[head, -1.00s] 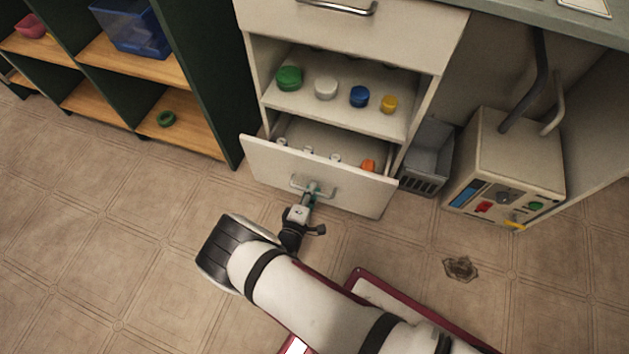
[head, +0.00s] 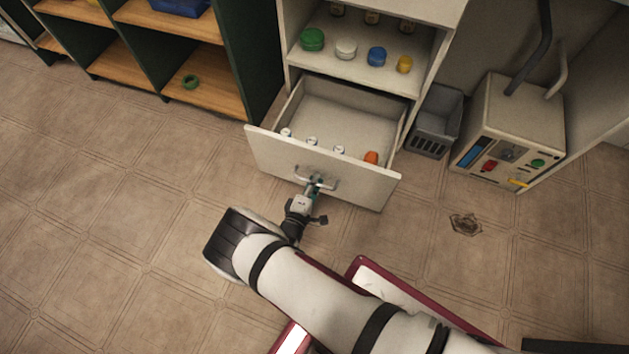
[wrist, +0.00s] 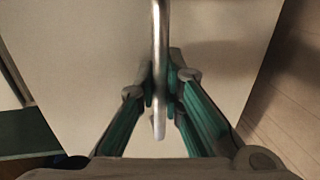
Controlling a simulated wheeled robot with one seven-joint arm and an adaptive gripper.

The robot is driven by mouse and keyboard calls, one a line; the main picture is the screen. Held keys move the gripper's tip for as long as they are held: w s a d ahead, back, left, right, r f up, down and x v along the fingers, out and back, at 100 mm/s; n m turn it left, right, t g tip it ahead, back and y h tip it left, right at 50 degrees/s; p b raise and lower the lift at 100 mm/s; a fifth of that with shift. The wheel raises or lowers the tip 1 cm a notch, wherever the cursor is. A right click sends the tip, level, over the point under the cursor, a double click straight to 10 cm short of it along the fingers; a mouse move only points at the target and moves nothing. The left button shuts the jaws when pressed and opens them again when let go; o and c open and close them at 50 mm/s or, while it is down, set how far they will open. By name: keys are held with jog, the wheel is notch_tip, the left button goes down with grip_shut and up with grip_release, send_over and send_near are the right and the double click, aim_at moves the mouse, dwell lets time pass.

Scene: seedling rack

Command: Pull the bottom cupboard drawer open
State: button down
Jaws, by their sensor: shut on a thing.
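The bottom cupboard drawer (head: 352,184) stands well out from the white cupboard, with its inside open to view. Several small white-topped items and an orange one (head: 371,158) sit in it near the front panel; the back of its floor is bare. My gripper (head: 316,183) is at the middle of the front panel, shut on the metal bar handle (head: 301,175). In the wrist view, the handle (wrist: 160,40) runs between the two fingers of my gripper (wrist: 161,88), with the drawer front (wrist: 95,45) behind it.
Above the drawer, a shelf (head: 345,69) holds green, white, blue and yellow round-topped items. A grey basket (head: 435,125) and a beige machine (head: 520,130) stand right of the cupboard. A dark green shelf unit (head: 240,50) is at left. A dark floor patch (head: 465,223) lies right; the left floor is clear.

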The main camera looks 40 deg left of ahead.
jog(key=shift+s, duration=0.35)
jog(key=c, duration=2)
grip_release()
jog(key=shift+o, duration=0.2)
